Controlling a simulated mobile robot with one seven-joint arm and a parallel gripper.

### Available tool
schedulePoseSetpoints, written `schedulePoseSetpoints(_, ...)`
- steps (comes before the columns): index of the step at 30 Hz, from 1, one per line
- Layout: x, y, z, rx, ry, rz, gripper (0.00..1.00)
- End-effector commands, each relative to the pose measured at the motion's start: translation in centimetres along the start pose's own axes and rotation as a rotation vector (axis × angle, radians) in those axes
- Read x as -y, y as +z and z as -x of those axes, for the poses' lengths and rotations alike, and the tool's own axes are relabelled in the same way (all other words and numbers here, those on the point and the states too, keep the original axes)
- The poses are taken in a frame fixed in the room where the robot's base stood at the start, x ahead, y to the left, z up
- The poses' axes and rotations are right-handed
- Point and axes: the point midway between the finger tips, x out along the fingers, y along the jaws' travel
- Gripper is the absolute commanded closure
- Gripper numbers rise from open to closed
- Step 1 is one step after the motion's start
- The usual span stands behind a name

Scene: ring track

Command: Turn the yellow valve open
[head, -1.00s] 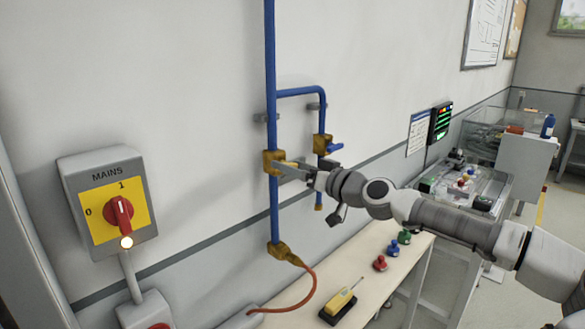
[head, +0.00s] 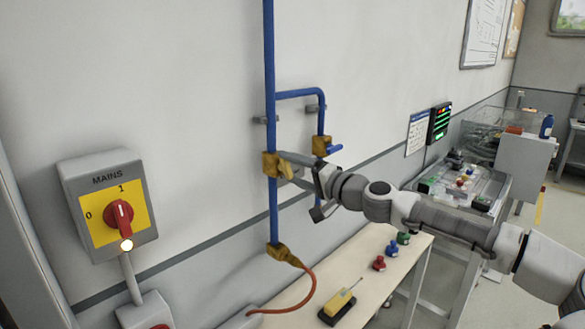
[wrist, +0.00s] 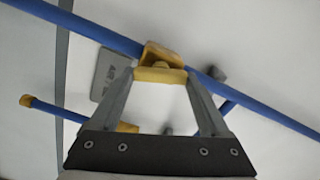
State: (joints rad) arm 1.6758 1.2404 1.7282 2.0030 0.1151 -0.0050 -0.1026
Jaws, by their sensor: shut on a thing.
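The yellow valve has a brass-yellow body (head: 270,164) on the vertical blue pipe, with a yellow handle (head: 286,171) sticking out toward me. In the wrist view the valve body (wrist: 160,54) sits on the diagonal blue pipe, and the handle (wrist: 160,75) lies between my fingertips. My gripper (head: 289,167) is shut on this handle, one finger on each side of it. In the head view the near finger and the handle overlap, so the exact contact is partly hidden.
A second brass valve with a blue handle (head: 334,148) is on the branch pipe, close to my wrist. The MAINS switch (head: 119,214) is on the wall at left. A bench (head: 355,265) below holds a yellow device (head: 338,302) and several coloured bottles.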

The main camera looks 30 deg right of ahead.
Motion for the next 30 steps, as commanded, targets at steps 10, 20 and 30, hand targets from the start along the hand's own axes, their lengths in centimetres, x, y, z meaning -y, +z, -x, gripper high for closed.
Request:
schedulePoseSetpoints(10,-0.05,-0.01,0.01,0.0,0.0,-0.249,0.76)
schedulePoseSetpoints(20,-0.14,0.01,0.01,0.0,0.0,-0.354,0.76)
schedulePoseSetpoints(30,-0.17,0.02,0.01,0.0,0.0,-0.371,0.76)
